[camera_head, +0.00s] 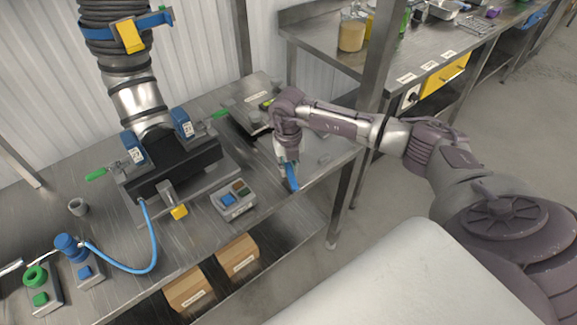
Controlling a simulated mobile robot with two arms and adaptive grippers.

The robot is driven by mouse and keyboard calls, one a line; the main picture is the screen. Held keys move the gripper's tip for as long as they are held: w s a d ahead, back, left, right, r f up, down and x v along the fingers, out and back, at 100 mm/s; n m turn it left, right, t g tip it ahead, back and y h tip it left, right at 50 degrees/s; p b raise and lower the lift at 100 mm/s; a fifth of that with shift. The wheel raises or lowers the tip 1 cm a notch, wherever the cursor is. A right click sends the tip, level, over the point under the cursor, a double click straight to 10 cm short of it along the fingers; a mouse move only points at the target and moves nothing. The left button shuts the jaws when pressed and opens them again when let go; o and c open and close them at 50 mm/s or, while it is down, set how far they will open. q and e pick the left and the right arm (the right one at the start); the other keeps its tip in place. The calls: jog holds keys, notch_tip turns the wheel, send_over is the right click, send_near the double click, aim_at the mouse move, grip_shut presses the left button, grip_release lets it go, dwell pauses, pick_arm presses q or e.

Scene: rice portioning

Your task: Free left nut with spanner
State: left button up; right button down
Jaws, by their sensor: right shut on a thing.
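My right gripper (288,168) is above the right front part of the steel bench, pointing down. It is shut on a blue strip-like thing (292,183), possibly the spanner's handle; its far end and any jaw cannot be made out. The black clamp fixture (172,163) under the ribbed hose stands to its left, with a blue block on its left (133,147) and another on its right (181,122). Green handles stick out at its left (96,174) and right (219,114). The left nut cannot be made out clearly. My left gripper is out of view.
The ribbed hose (115,55) rises from the fixture. A button box (233,200) lies between fixture and gripper. A blue cable (152,245) loops at the bench's front left. Cardboard boxes (237,257) sit on the shelf below. A second bench (345,55) stands behind.

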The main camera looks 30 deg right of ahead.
jog(key=shift+f, duration=0.4)
dwell(0.4)
jog(key=shift+b, duration=0.3)
jog(key=shift+s+d+n+b, duration=0.15)
jog(key=shift+d+n+b, duration=0.25)
jog(key=shift+d+n, duration=0.45)
jog(key=shift+a, duration=0.15)
jog(key=shift+d+n+b, duration=0.45)
jog(key=shift+d+n, duration=0.05)
jog(key=shift+n, duration=0.15)
jog(key=shift+s+d+n, duration=0.1)
jog(key=shift+d+n, duration=0.1)
jog(key=shift+n, duration=0.2)
